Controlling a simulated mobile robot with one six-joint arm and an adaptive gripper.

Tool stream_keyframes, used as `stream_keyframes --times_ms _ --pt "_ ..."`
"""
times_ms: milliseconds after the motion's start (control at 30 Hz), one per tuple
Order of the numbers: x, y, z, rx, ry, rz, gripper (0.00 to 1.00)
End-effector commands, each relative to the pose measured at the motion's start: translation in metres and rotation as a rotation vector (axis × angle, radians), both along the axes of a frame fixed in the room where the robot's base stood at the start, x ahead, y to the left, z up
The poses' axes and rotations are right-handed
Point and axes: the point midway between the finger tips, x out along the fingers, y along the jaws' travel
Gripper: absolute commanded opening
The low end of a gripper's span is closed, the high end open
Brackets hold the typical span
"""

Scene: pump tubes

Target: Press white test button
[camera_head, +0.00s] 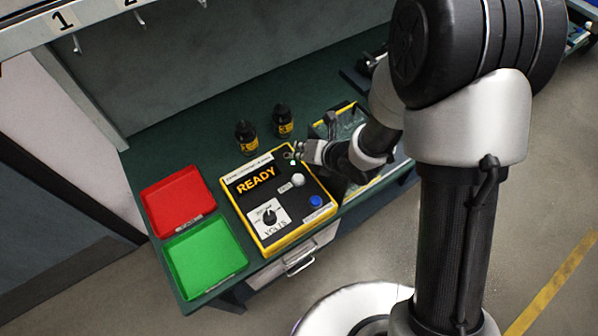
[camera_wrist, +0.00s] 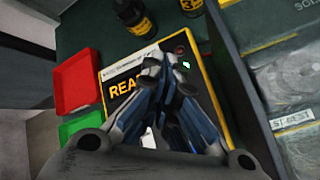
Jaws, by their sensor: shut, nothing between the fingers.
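The white test button (camera_head: 298,179) is a round knob on the black top of a yellow-edged test box (camera_head: 241,208), right of the orange READY text. The box also shows in the wrist view (camera_wrist: 108,101), where I cannot make out the button behind the fingers. My gripper (camera_head: 299,149) is shut and empty above the far right corner of the box, beyond the button and apart from it. In the wrist view its fingers (camera_wrist: 152,68) meet over the box, right of READY.
A blue button (camera_head: 316,201) and a dial (camera_head: 269,217) are on the box. A red tray (camera_head: 180,200) and a green tray (camera_head: 205,259) lie left. Two dark bottles (camera_head: 246,137) (camera_head: 283,121) stand behind. A yellow-edged bin (camera_head: 334,121) stands close right of the box.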

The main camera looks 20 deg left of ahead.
Motion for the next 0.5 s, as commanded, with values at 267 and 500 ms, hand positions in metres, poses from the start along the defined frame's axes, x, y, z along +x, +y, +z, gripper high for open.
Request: stream_keyframes --times_ms 267,500 --pt "0.000 -0.001 -0.002 0.000 0.002 -0.003 0.00" --pt "0.000 -0.001 -0.021 -0.002 0.004 -0.005 0.00"
